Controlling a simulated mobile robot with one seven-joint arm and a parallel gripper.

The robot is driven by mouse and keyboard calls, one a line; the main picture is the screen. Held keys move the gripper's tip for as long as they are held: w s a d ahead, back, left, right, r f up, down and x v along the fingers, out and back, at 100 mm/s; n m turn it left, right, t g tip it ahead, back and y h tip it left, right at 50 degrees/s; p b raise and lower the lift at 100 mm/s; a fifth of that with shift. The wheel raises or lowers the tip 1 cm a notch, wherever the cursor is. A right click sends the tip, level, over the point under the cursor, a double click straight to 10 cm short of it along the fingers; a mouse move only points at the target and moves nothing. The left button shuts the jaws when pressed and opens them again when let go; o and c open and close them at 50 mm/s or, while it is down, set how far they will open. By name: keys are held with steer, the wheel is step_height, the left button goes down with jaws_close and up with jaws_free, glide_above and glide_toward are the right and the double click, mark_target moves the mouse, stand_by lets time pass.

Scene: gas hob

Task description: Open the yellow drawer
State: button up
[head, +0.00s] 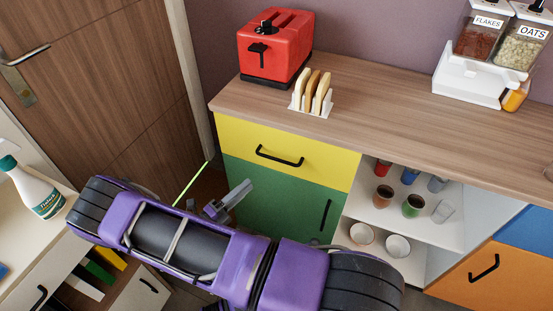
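The yellow drawer (325,159) is at the top left of the wooden-topped cabinet, above a green door (265,196). Its front looks flush with the cabinet, so it appears shut. A black bar handle (280,157) runs across its middle, and nothing touches it. My gripper (226,202) shows only in part beyond my purple and black arm, left of and below the handle, in front of the green door's left side. It is apart from the handle. The arm hides most of it, so I cannot tell how its fingers stand.
A red toaster (275,47) and a toast rack (312,93) stand on the countertop (400,115) above the drawer. Open shelves (398,230) with cups and bowls are to the right. A wooden door (95,75) and a white counter (22,225) with a bottle (34,189) are left.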

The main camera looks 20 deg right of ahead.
mark_target(276, 160)
steer(key=x, duration=1.3)
steer(key=shift+w+d+r, duration=0.1)
steer(key=shift+w+d, duration=0.05)
steer(key=shift+d, duration=0.05)
steer(key=shift+c, duration=0.3)
jaws_close()
stand_by(0.5)
